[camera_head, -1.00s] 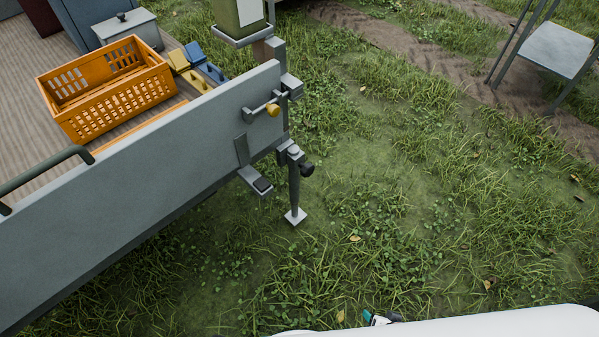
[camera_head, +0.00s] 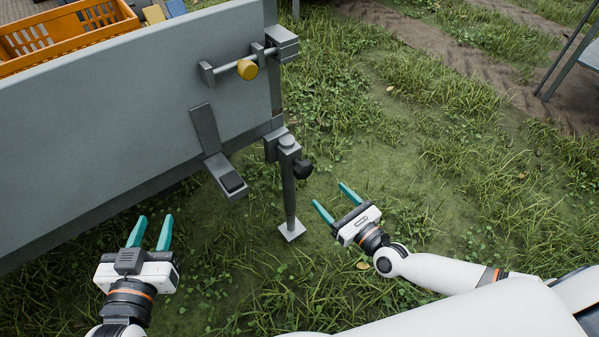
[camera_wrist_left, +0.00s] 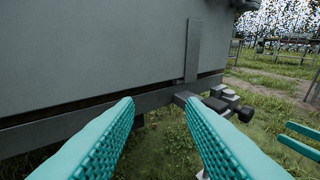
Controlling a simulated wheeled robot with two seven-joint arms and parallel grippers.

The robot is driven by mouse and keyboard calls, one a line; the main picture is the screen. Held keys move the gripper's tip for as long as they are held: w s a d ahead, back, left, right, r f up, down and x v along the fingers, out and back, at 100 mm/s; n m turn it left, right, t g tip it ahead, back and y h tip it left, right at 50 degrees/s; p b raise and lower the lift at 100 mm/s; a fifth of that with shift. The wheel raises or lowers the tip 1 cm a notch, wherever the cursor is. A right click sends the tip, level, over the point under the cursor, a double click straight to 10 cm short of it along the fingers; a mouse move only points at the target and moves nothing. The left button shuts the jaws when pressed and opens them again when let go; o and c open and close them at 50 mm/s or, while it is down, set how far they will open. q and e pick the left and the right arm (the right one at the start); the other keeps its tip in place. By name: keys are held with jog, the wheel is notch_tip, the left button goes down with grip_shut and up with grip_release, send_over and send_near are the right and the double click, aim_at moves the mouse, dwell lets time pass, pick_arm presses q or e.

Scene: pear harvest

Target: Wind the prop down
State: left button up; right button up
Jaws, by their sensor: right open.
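The prop (camera_head: 290,195) is a grey upright leg with a square foot plate, at the corner of the grey trailer. Its foot looks close to the grass; whether it touches I cannot tell. A black knob (camera_head: 303,169) sticks out on its right near the top. In the left wrist view the knob (camera_wrist_left: 246,114) shows right of centre. My right gripper (camera_head: 335,199) is open and empty, to the right of the prop and apart from it. My left gripper (camera_head: 151,232) is open and empty, in front of the trailer side, well left of the prop.
The trailer side panel (camera_head: 120,110) fills the left. A yellow-knobbed latch (camera_head: 247,69) and a bracket with a black pad (camera_head: 231,182) jut out near the prop. An orange crate (camera_head: 60,35) stands on the trailer. Open grass lies to the right.

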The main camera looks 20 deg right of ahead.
aim_at(307, 173)
jog(key=b+x, duration=0.1)
jog(key=x, duration=0.9)
jog(key=shift+w+a, duration=0.15)
jog(key=shift+w, duration=0.2)
pick_arm(q)
jog(key=r+t, duration=0.1)
jog(key=r, duration=0.1)
jog(key=r+t+h, duration=0.1)
jog(key=d+r+t, duration=0.1)
jog(key=r+t, duration=0.1)
jog(key=shift+w+r, duration=0.15)
jog(key=shift+r, duration=0.15)
pick_arm(e)
jog(key=shift+w+a, duration=0.2)
jog(key=shift+w, duration=0.25)
jog(key=c, duration=1)
pick_arm(q)
jog(key=shift+a, duration=0.1)
